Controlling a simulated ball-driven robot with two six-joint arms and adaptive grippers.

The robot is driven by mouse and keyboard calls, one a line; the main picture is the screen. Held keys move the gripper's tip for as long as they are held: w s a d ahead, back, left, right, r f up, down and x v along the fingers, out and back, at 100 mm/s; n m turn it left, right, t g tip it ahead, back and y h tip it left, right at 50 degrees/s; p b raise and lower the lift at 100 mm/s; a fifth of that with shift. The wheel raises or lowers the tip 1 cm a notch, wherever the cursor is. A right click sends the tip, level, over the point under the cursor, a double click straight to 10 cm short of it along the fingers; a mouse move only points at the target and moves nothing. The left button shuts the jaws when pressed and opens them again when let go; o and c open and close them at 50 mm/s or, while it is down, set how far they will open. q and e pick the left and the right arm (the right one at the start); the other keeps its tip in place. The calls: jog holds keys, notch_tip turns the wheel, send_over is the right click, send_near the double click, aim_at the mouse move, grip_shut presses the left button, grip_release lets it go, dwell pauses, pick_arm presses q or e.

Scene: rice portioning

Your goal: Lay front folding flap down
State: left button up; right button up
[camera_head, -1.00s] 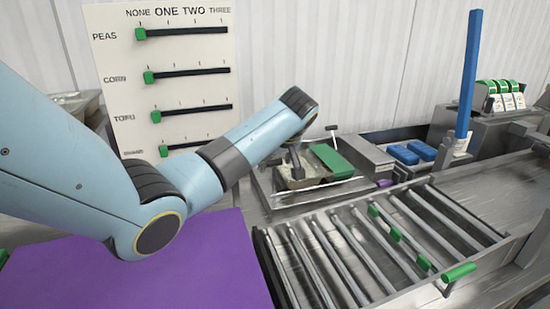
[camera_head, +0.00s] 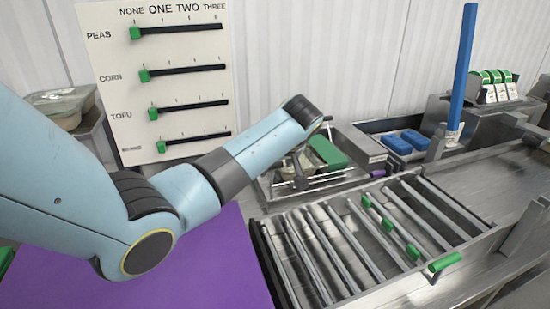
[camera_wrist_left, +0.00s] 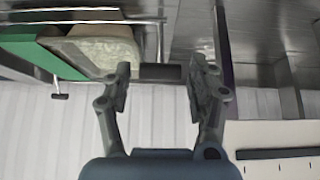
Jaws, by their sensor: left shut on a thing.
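My left gripper (camera_head: 298,178) reaches down at the near edge of the metal tray unit behind the rollers. In the left wrist view my gripper (camera_wrist_left: 160,80) has its fingers on both ends of a dark handle bar (camera_wrist_left: 160,73). The bar sits on a thin metal rod that joins a wire frame (camera_wrist_left: 75,21), which I take to be the front folding flap. The fingers hide part of the handle in the head view. The flap's exact tilt cannot be told. My right gripper is not in view.
A tub of pale food (camera_wrist_left: 105,50) and a green block (camera_head: 328,152) lie close to the gripper. The metal roller bed (camera_head: 345,245) is in front. A purple surface (camera_head: 215,270) lies left. A tall blue post (camera_head: 462,70) stands right; a slider board (camera_head: 190,75) stands behind my arm.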

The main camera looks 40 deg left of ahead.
pick_arm(q)
jog(key=shift+s+d+f, duration=0.3)
jog(key=shift+d, duration=0.3)
jog(key=shift+s+d+f+p, duration=0.3)
jog(key=shift+d+f+p, duration=0.1)
jog(key=shift+d+f, duration=0.15)
jog(key=shift+o, duration=1.2)
jog(key=shift+r, duration=0.1)
jog(key=p+v, duration=0.1)
jog(key=v, duration=0.6)
